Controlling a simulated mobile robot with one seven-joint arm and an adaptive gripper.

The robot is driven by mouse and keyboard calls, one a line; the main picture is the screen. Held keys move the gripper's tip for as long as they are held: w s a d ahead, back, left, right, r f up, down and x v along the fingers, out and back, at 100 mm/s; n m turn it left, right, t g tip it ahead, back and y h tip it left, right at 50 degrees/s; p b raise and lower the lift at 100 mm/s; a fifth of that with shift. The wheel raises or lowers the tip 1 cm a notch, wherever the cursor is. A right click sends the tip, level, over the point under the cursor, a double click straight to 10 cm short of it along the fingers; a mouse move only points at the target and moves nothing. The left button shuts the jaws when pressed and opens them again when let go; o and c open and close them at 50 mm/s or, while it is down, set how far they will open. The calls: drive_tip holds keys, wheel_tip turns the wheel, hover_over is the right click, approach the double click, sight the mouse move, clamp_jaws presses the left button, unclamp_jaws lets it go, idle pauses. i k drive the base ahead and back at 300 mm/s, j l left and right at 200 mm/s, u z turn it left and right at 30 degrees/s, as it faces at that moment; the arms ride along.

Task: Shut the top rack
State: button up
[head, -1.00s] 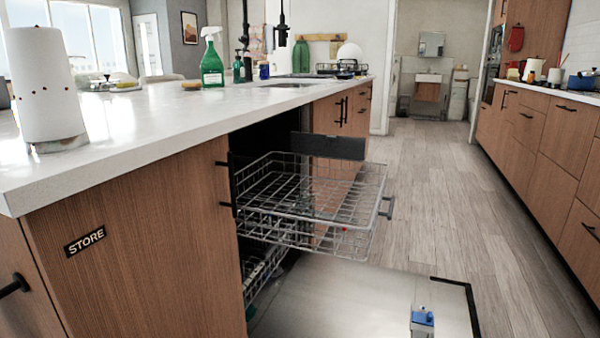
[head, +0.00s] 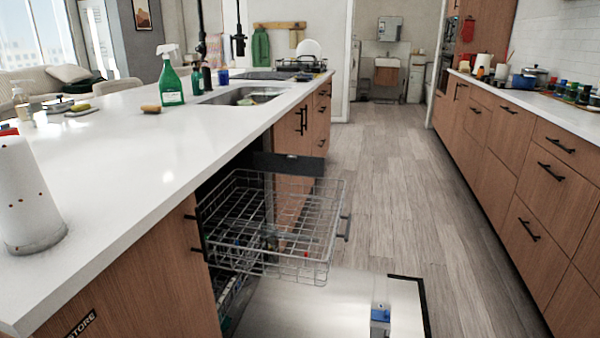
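The top rack (head: 300,243) is a grey wire basket. It is pulled out of the dishwasher under the island counter and hangs above the open door. It looks empty, and a dark handle (head: 345,227) sits on its right end. The dishwasher door (head: 285,308) lies folded down flat, with a blue dispenser part (head: 380,313) on its inner face. The lower rack (head: 230,298) is inside the dishwasher, mostly hidden. My gripper is not in view.
The white island counter (head: 120,165) carries a paper towel roll (head: 25,200), a green spray bottle (head: 170,80) and a sink (head: 240,96). Wooden drawers (head: 540,210) line the right side. The wooden floor (head: 400,170) between is clear.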

sight(332, 239)
drive_tip(key=i+l, duration=0.15)
drive_tip(key=l, duration=0.25)
drive_tip(key=i+l+z, duration=0.1)
drive_tip(key=l, duration=0.3)
drive_tip(key=l+u, duration=0.2)
drive_tip(key=u, duration=0.2)
drive_tip(key=l+u, duration=0.2)
drive_tip(key=u, duration=0.2)
drive_tip(key=l+u, duration=0.2)
drive_tip(key=u, duration=0.2)
